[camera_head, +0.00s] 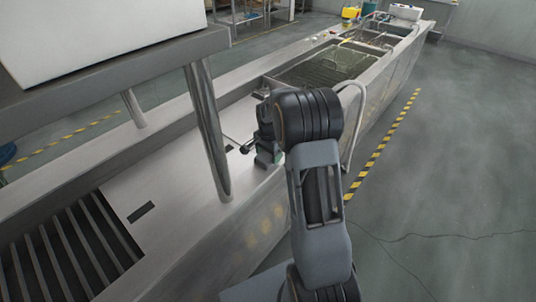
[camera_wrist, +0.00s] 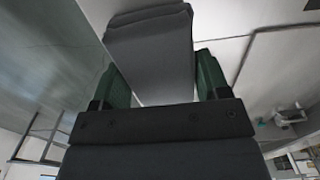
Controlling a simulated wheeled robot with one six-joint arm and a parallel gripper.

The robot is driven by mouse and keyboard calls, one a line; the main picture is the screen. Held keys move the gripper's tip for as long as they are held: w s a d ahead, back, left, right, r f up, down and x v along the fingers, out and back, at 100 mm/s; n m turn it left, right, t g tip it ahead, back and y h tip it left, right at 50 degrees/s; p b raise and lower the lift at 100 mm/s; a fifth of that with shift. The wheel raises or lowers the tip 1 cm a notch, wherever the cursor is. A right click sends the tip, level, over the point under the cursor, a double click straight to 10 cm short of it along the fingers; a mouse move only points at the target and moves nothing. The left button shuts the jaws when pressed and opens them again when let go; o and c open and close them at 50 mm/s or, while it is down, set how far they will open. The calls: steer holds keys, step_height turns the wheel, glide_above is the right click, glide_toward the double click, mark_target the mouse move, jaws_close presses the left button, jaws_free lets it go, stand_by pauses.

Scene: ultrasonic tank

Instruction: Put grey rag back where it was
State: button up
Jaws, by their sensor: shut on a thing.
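The grey rag (camera_wrist: 150,50) shows large in the wrist view as a dark grey, flat, folded-looking piece. It sits between the two green fingers of my gripper (camera_wrist: 160,85), which is shut on it. In the head view my gripper (camera_head: 268,157) is over the near part of the metal bench, partly hidden behind my own arm. I cannot make out the rag clearly there, nor tell whether it touches the bench surface.
The long metal bench (camera_head: 165,175) runs from lower left to upper right, with an open tank (camera_head: 325,68) farther along. A steel post (camera_head: 207,130) stands left of my gripper under a grey overhead housing (camera_head: 110,75). A slatted opening (camera_head: 70,250) lies at lower left. Floor on the right is clear.

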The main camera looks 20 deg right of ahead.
steer(key=o, duration=0.8)
steer(key=shift+f, duration=0.1)
steer(key=s+a+r+n, duration=0.1)
steer(key=s+r, duration=0.1)
steer(key=r, duration=0.5)
steer(key=s+a+r+n, duration=0.1)
steer(key=a+r, duration=0.1)
steer(key=r, duration=0.6)
steer(key=s+a+n+t, duration=0.1)
steer(key=s+a+n, duration=0.1)
steer(key=s, duration=0.4)
steer(key=s+a+n+t, duration=0.1)
steer(key=s+a+n, duration=0.2)
steer(key=s+n, duration=0.2)
steer(key=s+a+n+t, duration=0.1)
steer(key=s+a+n, duration=0.2)
steer(key=s, duration=0.5)
steer(key=shift+f+n+t, duration=0.2)
steer(key=shift+n+t, duration=0.2)
steer(key=shift+n, duration=0.2)
